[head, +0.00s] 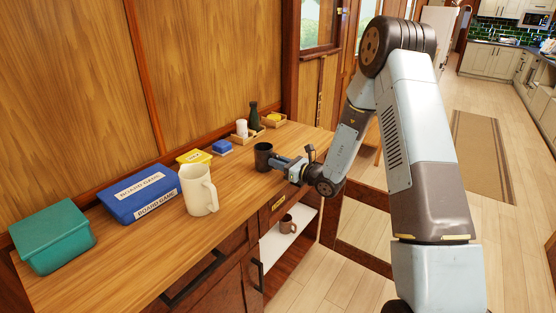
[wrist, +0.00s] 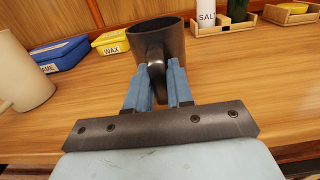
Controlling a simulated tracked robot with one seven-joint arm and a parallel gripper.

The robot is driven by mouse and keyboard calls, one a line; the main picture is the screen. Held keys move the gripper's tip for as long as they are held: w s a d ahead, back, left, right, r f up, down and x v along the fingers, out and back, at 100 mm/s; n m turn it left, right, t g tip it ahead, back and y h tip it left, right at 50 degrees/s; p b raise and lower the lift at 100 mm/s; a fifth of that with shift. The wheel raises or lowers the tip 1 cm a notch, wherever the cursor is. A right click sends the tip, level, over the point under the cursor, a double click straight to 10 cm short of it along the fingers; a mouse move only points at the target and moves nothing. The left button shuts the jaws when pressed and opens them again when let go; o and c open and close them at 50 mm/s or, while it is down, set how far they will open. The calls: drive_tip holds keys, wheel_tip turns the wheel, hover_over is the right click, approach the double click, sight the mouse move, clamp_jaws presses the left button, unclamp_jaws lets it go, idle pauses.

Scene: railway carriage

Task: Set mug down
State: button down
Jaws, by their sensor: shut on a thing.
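A dark mug (head: 263,157) is upright over the wooden counter (head: 150,255), near its right part. The mug also shows in the wrist view (wrist: 165,40), with its handle toward me. My gripper (head: 283,163) is shut on the mug's handle; in the wrist view the two blue fingers (wrist: 158,80) stand on either side of it. The mug's base is at or very close to the counter top; I cannot tell whether it touches. The fingers partly hide the mug's lower part in the wrist view.
A cream jug (head: 197,192), a blue board game box (head: 140,194) and a green box (head: 52,238) stand left. A yellow wax box (head: 194,157), blue box (head: 222,147) and wooden trays (head: 247,135) line the back. A brown mug (head: 287,224) sits in the open cupboard below.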

drive_tip(key=shift+f, duration=0.15)
idle(0.6)
drive_tip(key=c, duration=0.9)
unclamp_jaws()
drive_tip(key=c, duration=0.4)
drive_tip(key=shift+s+d, duration=0.1)
drive_tip(key=shift+d, duration=0.1)
drive_tip(key=shift+v, duration=2.3)
drive_tip(key=shift+s+d, duration=0.1)
drive_tip(key=shift+s, duration=0.05)
drive_tip(key=shift+v, duration=2.35)
drive_tip(key=shift+c, duration=0.5)
